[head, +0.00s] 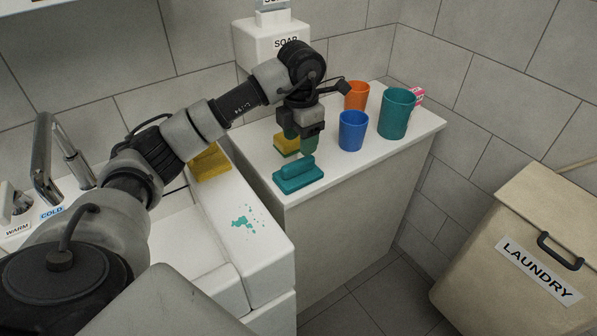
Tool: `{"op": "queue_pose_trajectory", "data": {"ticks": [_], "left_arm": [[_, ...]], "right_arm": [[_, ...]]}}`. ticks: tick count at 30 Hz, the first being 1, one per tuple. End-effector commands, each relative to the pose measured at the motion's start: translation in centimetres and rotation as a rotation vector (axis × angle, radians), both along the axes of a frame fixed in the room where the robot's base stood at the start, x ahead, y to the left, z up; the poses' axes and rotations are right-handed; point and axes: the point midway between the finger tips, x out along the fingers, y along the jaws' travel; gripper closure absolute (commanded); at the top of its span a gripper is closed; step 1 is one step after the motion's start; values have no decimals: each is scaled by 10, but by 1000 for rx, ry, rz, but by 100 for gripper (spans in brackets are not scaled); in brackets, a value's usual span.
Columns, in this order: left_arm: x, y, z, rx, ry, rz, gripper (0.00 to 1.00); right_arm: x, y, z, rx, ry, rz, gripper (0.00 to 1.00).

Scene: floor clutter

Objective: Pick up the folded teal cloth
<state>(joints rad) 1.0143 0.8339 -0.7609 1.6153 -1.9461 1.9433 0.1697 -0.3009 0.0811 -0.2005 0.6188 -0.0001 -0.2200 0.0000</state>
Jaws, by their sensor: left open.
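My left gripper (298,143) points down just above and behind the cloth in the picture. Its jaws are open and nothing is seen held between them. I cannot tell whether the fingertips touch the cloth. My right gripper is not in view.
A yellow and green sponge (284,145) sits behind the gripper. Blue (353,132), orange (357,95) and teal (396,114) cups stand to the right. A yellow sponge (209,163) and teal splatter (244,221) are by the sink. A laundry bin (500,255) stands right.

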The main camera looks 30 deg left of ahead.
Motion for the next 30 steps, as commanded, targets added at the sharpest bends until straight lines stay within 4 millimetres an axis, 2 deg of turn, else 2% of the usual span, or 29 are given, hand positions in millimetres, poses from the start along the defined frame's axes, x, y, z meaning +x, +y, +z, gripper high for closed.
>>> {"op": "queue_pose_trajectory", "data": {"ticks": [2,5,8,16,20,26,30], "left_arm": [[0,0,-12,-2,3,0,45],[0,0,-20,-2,0,-1,45],[-1,0,-27,-3,1,-2,45],[-4,3,-66,-4,2,-2,45],[-4,3,-74,-4,-1,-3,45],[-4,3,-74,-4,-2,-3,45],[-4,3,-74,-4,-2,-3,63]], "right_arm": [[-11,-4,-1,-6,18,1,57],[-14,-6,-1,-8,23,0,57],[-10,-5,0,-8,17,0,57],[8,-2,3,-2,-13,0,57],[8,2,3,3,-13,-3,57],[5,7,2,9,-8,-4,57],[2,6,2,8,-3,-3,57]]}}
